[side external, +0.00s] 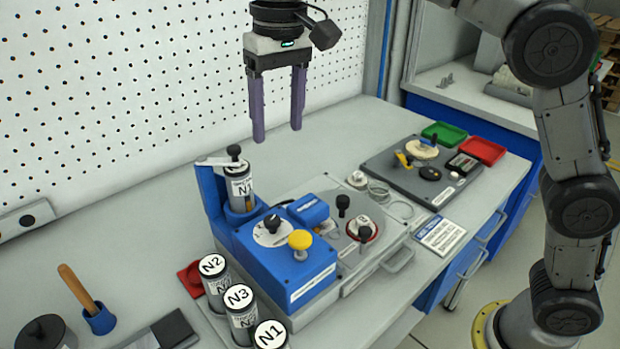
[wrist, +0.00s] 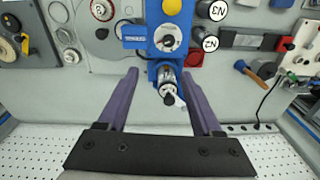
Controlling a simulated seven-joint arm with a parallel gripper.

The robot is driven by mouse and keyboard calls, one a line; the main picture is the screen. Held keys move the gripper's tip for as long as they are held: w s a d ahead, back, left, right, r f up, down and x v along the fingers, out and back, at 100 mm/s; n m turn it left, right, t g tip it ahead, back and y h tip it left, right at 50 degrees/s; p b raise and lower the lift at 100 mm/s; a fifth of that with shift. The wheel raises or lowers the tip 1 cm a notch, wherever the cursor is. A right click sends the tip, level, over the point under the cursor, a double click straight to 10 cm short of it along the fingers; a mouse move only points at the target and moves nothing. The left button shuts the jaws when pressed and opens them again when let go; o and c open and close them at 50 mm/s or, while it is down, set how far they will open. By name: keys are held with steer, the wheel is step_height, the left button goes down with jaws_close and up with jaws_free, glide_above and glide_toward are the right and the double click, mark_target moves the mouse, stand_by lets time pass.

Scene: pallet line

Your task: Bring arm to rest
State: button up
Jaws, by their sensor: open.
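My gripper (side external: 278,135) has purple fingers, spread apart with nothing between them. It hangs in the air above the blue machine (side external: 285,262), up and to the right of a canister marked N1 (side external: 240,188) seated in the machine's blue holder. In the wrist view my gripper's fingers (wrist: 162,82) point toward the machine, and the canister (wrist: 167,78) shows between their lines of sight, apart from them.
Canisters N2 (side external: 214,275), N3 (side external: 241,310) and another N1 (side external: 270,335) stand at the front. A grey panel (side external: 395,180) with knobs lies at the right, near green (side external: 444,134) and red (side external: 482,150) trays. A perforated wall (side external: 130,85) stands behind the bench.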

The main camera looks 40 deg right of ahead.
steer(key=s+d+r+m+t, duration=0.2)
steer(key=s+d+r+t, duration=0.1)
steer(key=s+d, duration=1.2)
steer(key=s+d+f+n+t, duration=0.1)
steer(key=s+d+f, duration=0.1)
steer(key=s+f, duration=0.3)
steer(key=s+d+f+n, duration=0.1)
steer(key=s+f, duration=0.3)
steer(key=f, duration=0.6)
steer(key=shift+s+d+n+t, duration=0.35)
steer(key=shift+d+n+t, duration=0.05)
steer(key=shift+d, duration=0.25)
